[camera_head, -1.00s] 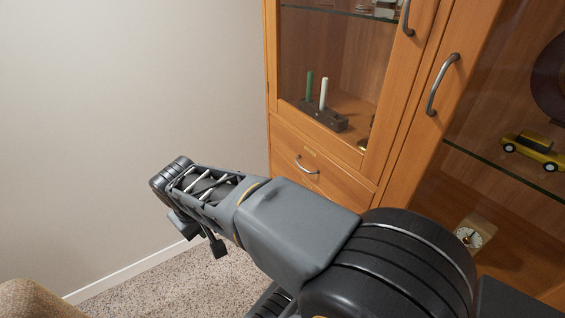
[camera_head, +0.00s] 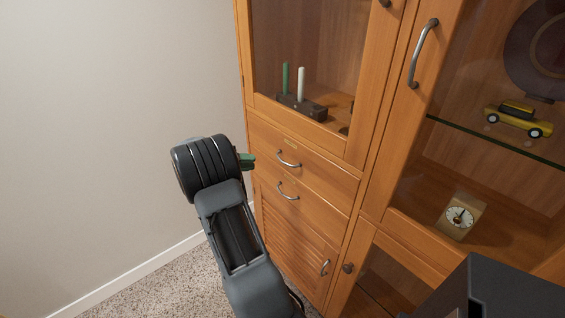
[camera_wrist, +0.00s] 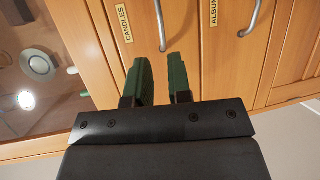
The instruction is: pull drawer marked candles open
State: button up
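The drawer marked CANDLES (camera_wrist: 105,35) is shut, the upper of two stacked drawers below the glass door; it also shows in the head view (camera_head: 318,172). Its label (camera_wrist: 124,22) and curved metal handle (camera_wrist: 160,22) show in the wrist view; the handle (camera_head: 288,161) also shows in the head view. My gripper (camera_wrist: 160,60) is open and empty, with two green fingers apart. The handle's near end appears in line with the gap between the fingertips; I cannot tell whether they touch. In the head view my gripper (camera_head: 247,160) is left of the handle, partly hidden by my wrist.
Just below is a shut drawer with a label reading ALBUM (camera_wrist: 213,12) and its own handle (camera_head: 288,191). A louvred door (camera_head: 290,235) is under it. A glass door with a handle (camera_head: 423,52) stands right. The wall (camera_head: 90,110) is close on the left.

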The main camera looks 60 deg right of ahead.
aim_at(282, 160)
jog(key=p+x, duration=0.1)
jog(key=x, duration=1)
jog(key=shift+s+d, duration=0.2)
jog(key=shift+s, duration=0.15)
jog(key=shift+c, duration=0.2)
grip_shut()
